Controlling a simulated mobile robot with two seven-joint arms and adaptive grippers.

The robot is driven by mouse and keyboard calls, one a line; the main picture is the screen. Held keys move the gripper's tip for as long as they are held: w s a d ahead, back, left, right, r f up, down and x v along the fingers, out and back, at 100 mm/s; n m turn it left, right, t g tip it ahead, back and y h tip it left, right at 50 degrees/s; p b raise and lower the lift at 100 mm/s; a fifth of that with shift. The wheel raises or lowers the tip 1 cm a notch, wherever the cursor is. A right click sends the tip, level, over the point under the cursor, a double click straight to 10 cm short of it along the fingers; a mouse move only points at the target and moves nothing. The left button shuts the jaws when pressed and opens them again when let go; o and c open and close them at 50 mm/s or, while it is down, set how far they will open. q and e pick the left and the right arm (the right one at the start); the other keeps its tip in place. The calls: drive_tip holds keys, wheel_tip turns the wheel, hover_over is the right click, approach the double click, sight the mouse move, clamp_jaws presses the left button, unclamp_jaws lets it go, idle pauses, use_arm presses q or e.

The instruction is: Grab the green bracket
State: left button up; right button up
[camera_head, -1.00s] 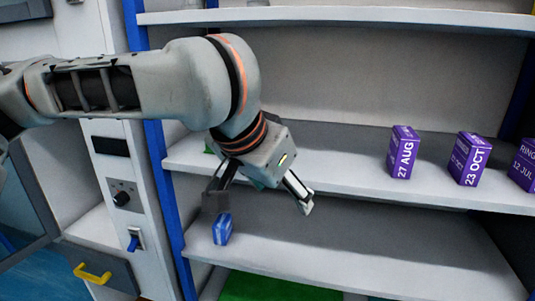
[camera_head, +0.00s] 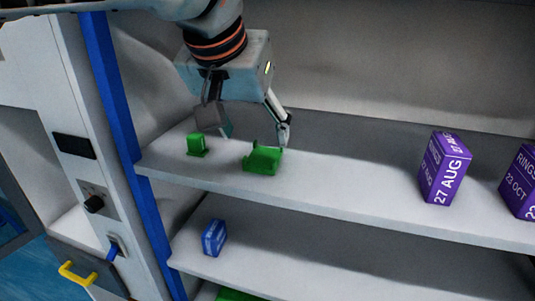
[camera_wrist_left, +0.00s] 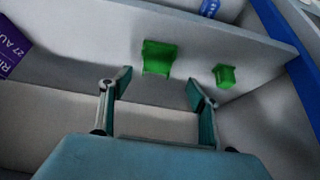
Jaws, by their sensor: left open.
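The green bracket (camera_head: 262,158) lies on the middle shelf, near its front edge, in the head view. A smaller green piece (camera_head: 196,145) stands to its left on the same shelf. My left gripper (camera_head: 256,132) is open and empty, above and behind the bracket. In the left wrist view the bracket (camera_wrist_left: 157,58) shows beyond the open fingers (camera_wrist_left: 158,80), nearer the left finger. The smaller green piece (camera_wrist_left: 224,75) is beyond the right finger there. I cannot tell from these views which green piece the task means. My right gripper is not in view.
Purple boxes (camera_head: 444,167) stand on the right of the middle shelf (camera_head: 340,185). A blue box (camera_head: 214,238) is on the shelf below. A blue post (camera_head: 118,110) bounds the shelves at the left. The shelf between bracket and purple boxes is clear.

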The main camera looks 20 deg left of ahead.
sight(264, 157)
use_arm(q)
drive_tip(key=shift+d+f, duration=0.1)
drive_tip(key=shift+f, duration=0.7)
drive_tip(key=shift+d+x, duration=0.2)
drive_tip(key=shift+x, duration=2.1)
drive_tip(key=c, duration=1.2)
